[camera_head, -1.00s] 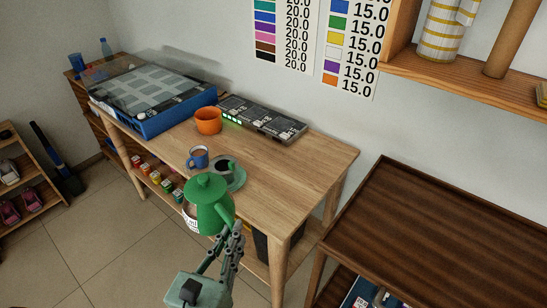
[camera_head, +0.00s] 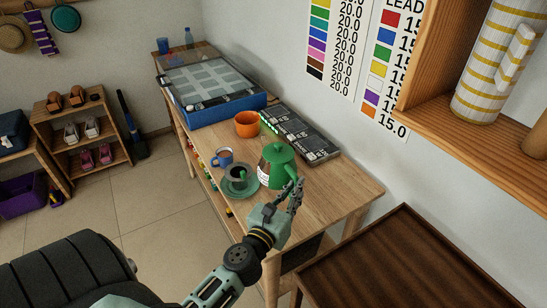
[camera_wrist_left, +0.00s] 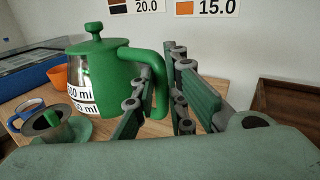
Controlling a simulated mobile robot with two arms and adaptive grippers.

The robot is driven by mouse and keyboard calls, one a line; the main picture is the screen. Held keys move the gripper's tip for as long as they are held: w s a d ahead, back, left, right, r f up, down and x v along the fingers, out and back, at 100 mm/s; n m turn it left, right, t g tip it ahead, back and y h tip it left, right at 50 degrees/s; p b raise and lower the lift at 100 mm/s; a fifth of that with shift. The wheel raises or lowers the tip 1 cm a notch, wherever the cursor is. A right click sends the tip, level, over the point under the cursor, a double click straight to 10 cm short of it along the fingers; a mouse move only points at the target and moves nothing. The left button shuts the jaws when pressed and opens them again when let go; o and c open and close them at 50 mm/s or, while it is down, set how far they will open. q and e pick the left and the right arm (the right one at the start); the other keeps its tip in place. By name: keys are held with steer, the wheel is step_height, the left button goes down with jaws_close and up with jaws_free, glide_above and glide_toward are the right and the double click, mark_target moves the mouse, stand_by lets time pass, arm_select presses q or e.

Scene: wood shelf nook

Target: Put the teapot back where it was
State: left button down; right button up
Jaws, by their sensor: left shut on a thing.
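The teapot (camera_head: 278,153) has a green lid, collar and handle, and a clear body with a white printed label. It is upright over the right part of the wooden table (camera_head: 335,190), right of the saucer; I cannot tell whether its base touches the tabletop. My left gripper (camera_head: 295,188) is shut on its handle. In the left wrist view, the teapot (camera_wrist_left: 98,75) is at the left, with its handle at the fingers (camera_wrist_left: 160,85). My right gripper is in neither view.
A green saucer (camera_head: 238,193) with a dark cup (camera_head: 238,173) stands beside the teapot. A blue mug (camera_head: 223,158), an orange bowl (camera_head: 247,124), a grey panel device (camera_head: 300,133) and a blue case (camera_head: 215,112) are further back. A dark table (camera_head: 410,265) is at the right.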

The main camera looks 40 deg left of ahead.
mark_target(288, 168)
arm_select(q)
steer(key=shift+n+y, duration=0.4)
steer(key=shift+y, duration=0.2)
steer(key=w+a, duration=0.1)
steer(key=w+a+r, duration=0.1)
steer(key=a, duration=0.1)
steer(key=w+a+r, duration=0.1)
steer(key=shift+w+a+r+p, duration=0.1)
steer(key=shift+w+a+p, duration=0.15)
steer(key=shift+w+p, duration=0.15)
steer(key=w+a+f+b, duration=0.2)
steer(key=w+f+b, duration=0.1)
steer(key=w+a+f+b, duration=0.2)
steer(key=w+f+b, duration=0.1)
steer(key=f, duration=0.1)
steer(key=w+a+f+b, duration=0.2)
steer(key=w+f+b, duration=0.1)
steer(key=w+f, duration=0.1)
steer(key=shift+a, duration=0.25)
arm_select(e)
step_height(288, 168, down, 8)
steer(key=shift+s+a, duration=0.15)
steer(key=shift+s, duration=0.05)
